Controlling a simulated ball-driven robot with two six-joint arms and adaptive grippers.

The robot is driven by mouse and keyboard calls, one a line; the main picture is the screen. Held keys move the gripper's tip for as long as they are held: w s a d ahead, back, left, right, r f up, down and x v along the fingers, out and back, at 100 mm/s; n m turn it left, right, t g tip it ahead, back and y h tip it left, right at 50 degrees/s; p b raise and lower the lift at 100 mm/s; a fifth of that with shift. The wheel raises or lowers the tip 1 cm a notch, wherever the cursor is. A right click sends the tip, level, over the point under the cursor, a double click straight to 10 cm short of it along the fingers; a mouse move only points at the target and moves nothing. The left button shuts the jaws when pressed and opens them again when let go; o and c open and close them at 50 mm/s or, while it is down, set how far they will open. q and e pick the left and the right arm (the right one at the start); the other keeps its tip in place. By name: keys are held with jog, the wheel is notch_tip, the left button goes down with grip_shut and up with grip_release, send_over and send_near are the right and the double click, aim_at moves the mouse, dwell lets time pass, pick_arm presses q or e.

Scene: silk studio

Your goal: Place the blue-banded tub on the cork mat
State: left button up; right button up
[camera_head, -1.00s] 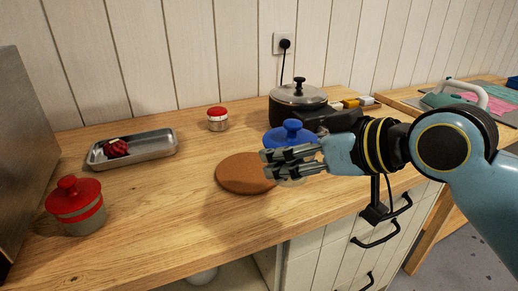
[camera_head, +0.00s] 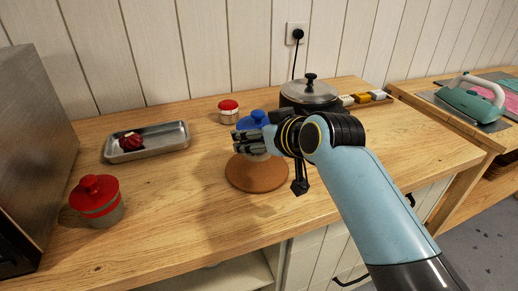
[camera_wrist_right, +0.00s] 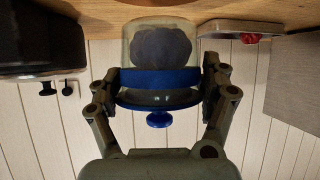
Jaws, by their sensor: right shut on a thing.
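The blue-banded tub shows its blue lid (camera_head: 257,119) above my right gripper (camera_head: 240,142) in the head view. In the right wrist view, which is upside down, the tub (camera_wrist_right: 158,78) sits upright between the fingers of the right gripper (camera_wrist_right: 160,98), with its blue band and lid knob showing. The gripper is shut on it. The round cork mat (camera_head: 257,178) lies on the counter; the tub is over its far part. The fingers hide much of the tub, and I cannot tell whether its base touches the mat. My left gripper is not in view.
A red-lidded pot (camera_head: 97,200) stands at the left, and a small red-lidded jar (camera_head: 229,111) stands behind the mat. A metal tray (camera_head: 165,143) holds a red item. A dark cooking pot (camera_head: 309,93) is behind my right arm. The counter's front is clear.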

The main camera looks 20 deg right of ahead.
jog(key=shift+w+f, duration=0.1)
jog(key=shift+f, duration=1.95)
jog(key=shift+f, duration=0.1)
jog(key=o, duration=1.4)
jog(key=shift+r, duration=0.2)
jog(key=v, duration=1.2)
jog(key=shift+f, duration=0.1)
